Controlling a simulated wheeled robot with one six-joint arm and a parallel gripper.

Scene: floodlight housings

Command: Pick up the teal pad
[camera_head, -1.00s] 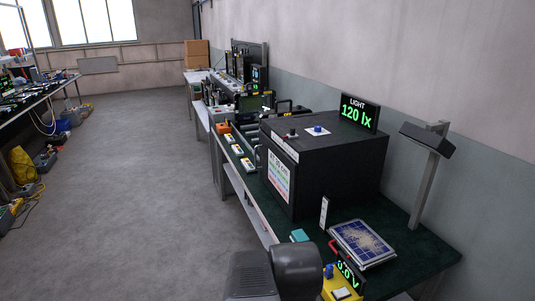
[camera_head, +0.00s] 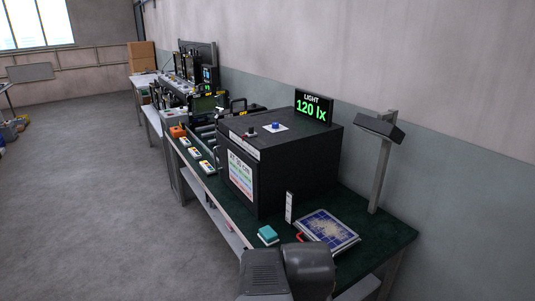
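The teal pad (camera_head: 268,234) is a small teal block on the front left part of the dark green bench top (camera_head: 372,239). It lies in front of the black box and to the left of the solar panel. Dark grey links of my own arm show at the bottom middle, just below the pad in the picture. My gripper is not visible in this view.
A large black box (camera_head: 291,163) with a 120 lx display (camera_head: 313,106) stands behind the pad. A solar panel (camera_head: 327,231) and a small white upright piece (camera_head: 289,207) are close by. A lamp on a post (camera_head: 381,160) stands at right.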

